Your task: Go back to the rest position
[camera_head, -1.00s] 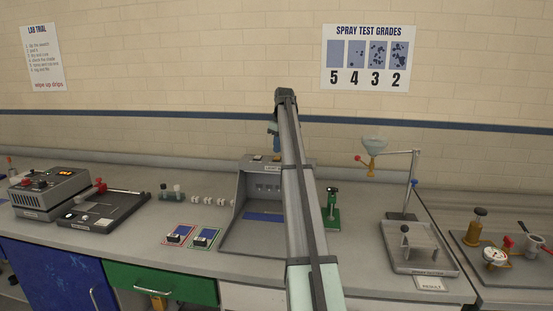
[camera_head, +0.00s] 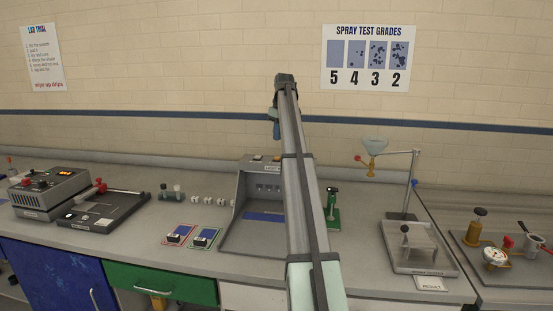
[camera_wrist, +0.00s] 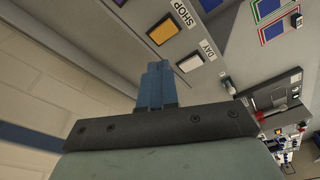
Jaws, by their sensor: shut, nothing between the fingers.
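My gripper (camera_wrist: 156,86) shows in the wrist view as two blue fingers pressed together, with nothing between them. In the head view my arm rises up the middle and bends over at its top, and the blue gripper (camera_head: 276,130) hangs there above the grey light box (camera_head: 243,190). The gripper is apart from the box. In the wrist view the box's top panel carries a yellow button (camera_wrist: 163,30) beside the word SHOP and a white button (camera_wrist: 190,63) beside DAY. My arm hides part of the box in the head view.
Two small framed swatches (camera_head: 205,238) lie left of the box. A heater unit (camera_head: 48,192) stands at the far left. A green stand (camera_head: 332,210) and a spray tester with a funnel (camera_head: 375,146) stand to the right. The air around my gripper is clear.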

